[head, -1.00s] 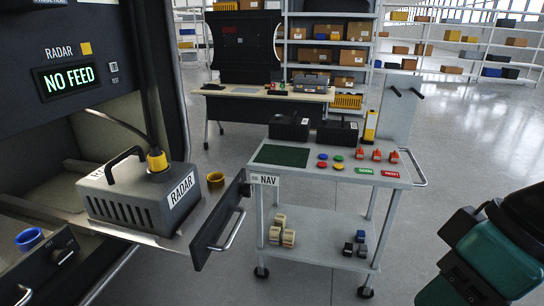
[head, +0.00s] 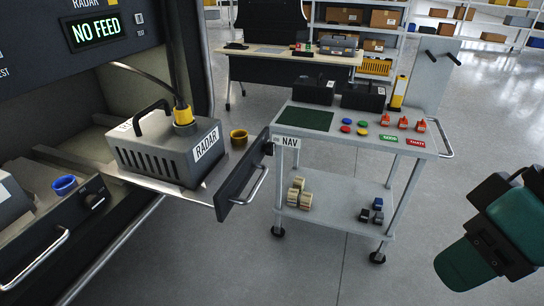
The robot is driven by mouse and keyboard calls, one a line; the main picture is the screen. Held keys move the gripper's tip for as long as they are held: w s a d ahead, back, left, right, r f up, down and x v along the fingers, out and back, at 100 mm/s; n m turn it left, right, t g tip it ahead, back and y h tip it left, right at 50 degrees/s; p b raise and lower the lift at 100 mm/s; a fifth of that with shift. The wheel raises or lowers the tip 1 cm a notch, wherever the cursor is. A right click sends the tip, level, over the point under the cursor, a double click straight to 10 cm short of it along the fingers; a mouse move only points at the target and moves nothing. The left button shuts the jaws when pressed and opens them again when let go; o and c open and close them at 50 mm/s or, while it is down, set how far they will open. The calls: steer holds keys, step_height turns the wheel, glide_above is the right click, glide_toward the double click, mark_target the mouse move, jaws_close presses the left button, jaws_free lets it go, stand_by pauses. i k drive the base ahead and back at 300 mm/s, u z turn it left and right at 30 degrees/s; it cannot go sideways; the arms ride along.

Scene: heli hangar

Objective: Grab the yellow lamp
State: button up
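A slim upright yellow thing with a dark top and base, which looks like the yellow lamp (head: 398,93), stands at the back right of the grey NAV cart's (head: 352,137) top. It is beside a black box and in front of the cart's upright panel. Part of my teal and black arm shows at the lower right edge, well apart from the lamp. I cannot make out any gripper fingers there.
The cart top also bears black boxes (head: 363,97), coloured buttons and red pieces (head: 403,122). At left, a RADAR unit (head: 165,146) with a cable sits on a pulled-out drawer, close to the cart. Floor is clear right of the cart.

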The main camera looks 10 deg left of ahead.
mark_target(400, 84)
steer(key=z, duration=0.15)
steer(key=i, duration=2.5)
steer(key=z, duration=0.1)
